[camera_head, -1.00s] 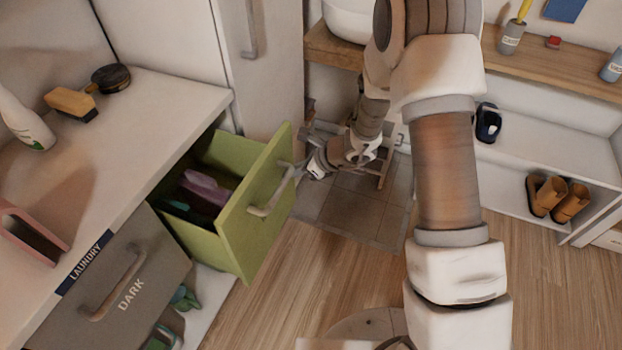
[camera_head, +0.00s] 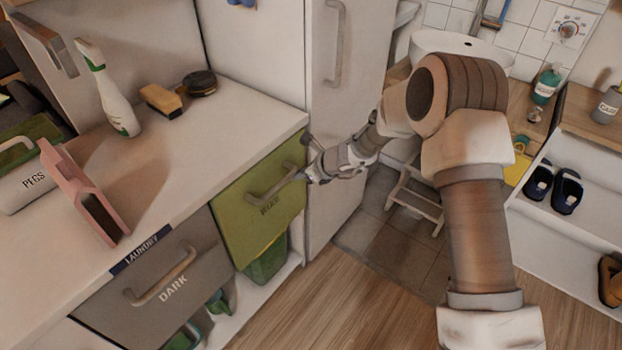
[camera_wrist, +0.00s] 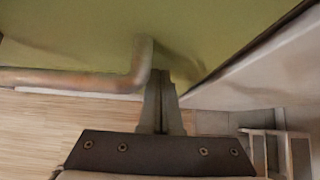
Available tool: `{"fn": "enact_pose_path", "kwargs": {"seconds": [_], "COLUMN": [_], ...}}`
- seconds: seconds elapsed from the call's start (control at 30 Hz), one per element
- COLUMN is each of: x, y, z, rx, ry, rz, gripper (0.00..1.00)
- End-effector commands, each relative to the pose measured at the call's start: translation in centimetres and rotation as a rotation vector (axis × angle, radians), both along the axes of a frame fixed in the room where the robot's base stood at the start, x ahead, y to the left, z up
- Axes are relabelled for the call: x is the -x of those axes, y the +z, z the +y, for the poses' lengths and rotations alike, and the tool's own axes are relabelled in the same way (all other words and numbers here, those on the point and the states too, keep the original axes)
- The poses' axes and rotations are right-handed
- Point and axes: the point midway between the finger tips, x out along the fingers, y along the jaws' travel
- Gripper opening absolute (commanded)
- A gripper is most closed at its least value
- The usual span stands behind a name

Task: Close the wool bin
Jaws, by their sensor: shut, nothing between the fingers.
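The green wool bin (camera_head: 262,205) is a drawer front with a bar handle (camera_head: 273,187), under the white counter. It looks flush with the counter front, beside the grey bin, and its inside is hidden. My gripper (camera_head: 303,175) is at the right end of the handle, close to the green front. In the wrist view, the shut fingers (camera_wrist: 161,100) point at the green front (camera_wrist: 90,30), just right of the handle's bent end (camera_wrist: 140,65). Nothing is between them. Whether the tips touch the front I cannot tell.
A grey bin (camera_head: 205,270) marked DARK sits left of the green one. A tall white cabinet (camera_head: 345,120) stands close right of my gripper. A small stool (camera_head: 415,190) is on the tiles. Wooden floor (camera_head: 330,305) in front is clear.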

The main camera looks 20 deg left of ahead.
Motion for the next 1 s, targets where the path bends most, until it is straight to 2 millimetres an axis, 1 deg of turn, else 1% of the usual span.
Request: {"fn": "enact_pose_path", "kwargs": {"seconds": [0.03, 0.1, 0.4, 0.8, 1.0], "x": [0.0, 0.0, -0.2, -0.1, -0.3], "y": [0.0, 0.0, 0.1, 0.3, 0.3], "z": [0.5, 1.0, 1.9, 2.2, 1.6], "rx": [-0.001, 0.000, -0.003, -0.009, -0.010], "ry": [0.001, 0.001, 0.000, 0.005, 0.006], "rz": [0.000, 0.000, -0.001, -0.002, -0.003], "gripper": [0.00, 0.00, 0.00, 0.00, 0.00]}}
